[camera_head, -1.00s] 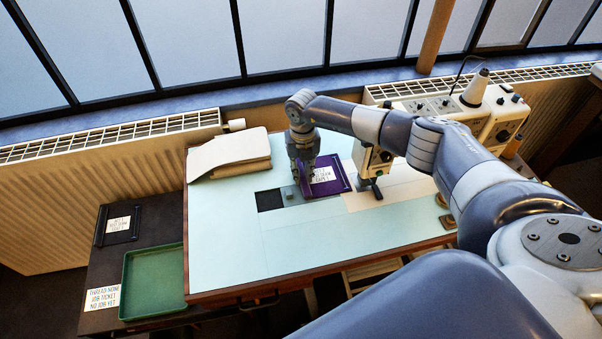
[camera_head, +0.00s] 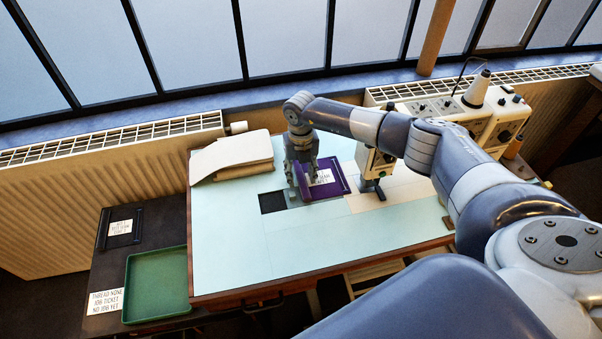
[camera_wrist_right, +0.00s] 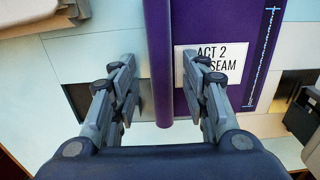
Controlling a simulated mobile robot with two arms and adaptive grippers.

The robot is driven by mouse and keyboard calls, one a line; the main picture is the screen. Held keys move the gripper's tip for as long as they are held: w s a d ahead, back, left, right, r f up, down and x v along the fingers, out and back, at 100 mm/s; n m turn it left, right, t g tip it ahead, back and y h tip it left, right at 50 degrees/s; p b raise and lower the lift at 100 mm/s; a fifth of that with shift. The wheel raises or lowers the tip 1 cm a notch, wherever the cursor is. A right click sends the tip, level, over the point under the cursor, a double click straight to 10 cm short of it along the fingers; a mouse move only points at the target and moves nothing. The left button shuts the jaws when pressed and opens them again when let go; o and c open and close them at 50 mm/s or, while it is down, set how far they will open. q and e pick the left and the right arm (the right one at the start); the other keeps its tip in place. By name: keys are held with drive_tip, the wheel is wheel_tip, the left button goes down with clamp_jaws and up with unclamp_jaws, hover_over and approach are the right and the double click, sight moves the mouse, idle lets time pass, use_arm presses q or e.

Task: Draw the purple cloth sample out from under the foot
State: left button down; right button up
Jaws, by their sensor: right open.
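The purple cloth sample (camera_head: 341,180) lies flat on the pale sewing table, with a white label reading "ACT 2 ... SEAM". Its right edge is close to the machine's foot (camera_head: 370,186); whether it is under the foot I cannot tell. My right gripper (camera_head: 302,194) is at the cloth's left edge, pointing down. In the right wrist view the open fingers (camera_wrist_right: 157,80) stand either side of a raised purple fold of the cloth (camera_wrist_right: 159,50), with gaps on both sides. The right finger covers part of the label. My left gripper is not in view.
The white sewing machine (camera_head: 400,155) stands right of the cloth. A stack of folded beige fabric (camera_head: 232,156) lies at the back left. A dark square opening (camera_head: 272,202) is left of my gripper. A green tray (camera_head: 156,284) sits on a lower dark side table.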

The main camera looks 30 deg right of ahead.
wheel_tip(320, 180, up, 12)
idle(0.4)
idle(0.4)
